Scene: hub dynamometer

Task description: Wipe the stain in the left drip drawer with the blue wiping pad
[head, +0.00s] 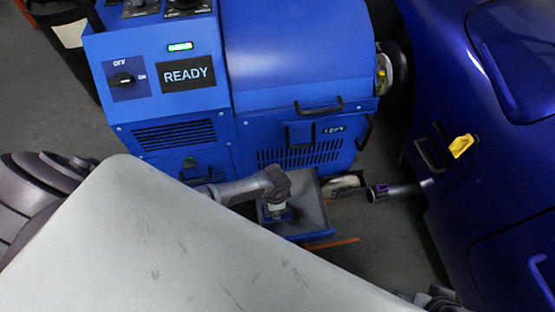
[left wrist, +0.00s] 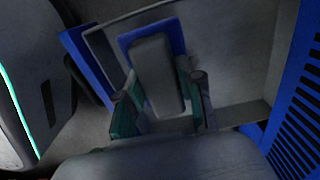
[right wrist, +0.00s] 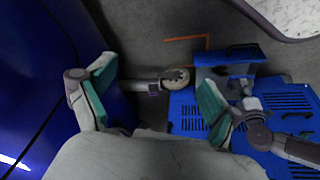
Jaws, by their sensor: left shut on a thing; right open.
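The left drip drawer (head: 315,205) is pulled out from the blue machine, a shallow grey tray with a blue front. My left gripper (head: 277,200) reaches down into it, shut on the grey handle of the blue wiping pad (head: 268,218). In the left wrist view the blue pad (left wrist: 178,36) shows around the grey handle between the green fingertips (left wrist: 160,105), over the tray floor (left wrist: 225,60). A dark reddish mark, likely the stain (head: 298,213), shows just right of the pad. Whether the pad touches the floor is unclear. My right gripper (right wrist: 155,95) is open and empty.
The blue machine (head: 300,60) with its READY panel (head: 188,74) stands behind the drawer. A dark blue car body (head: 480,150) is at the right. An orange floor line (head: 332,244) runs by the drawer.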

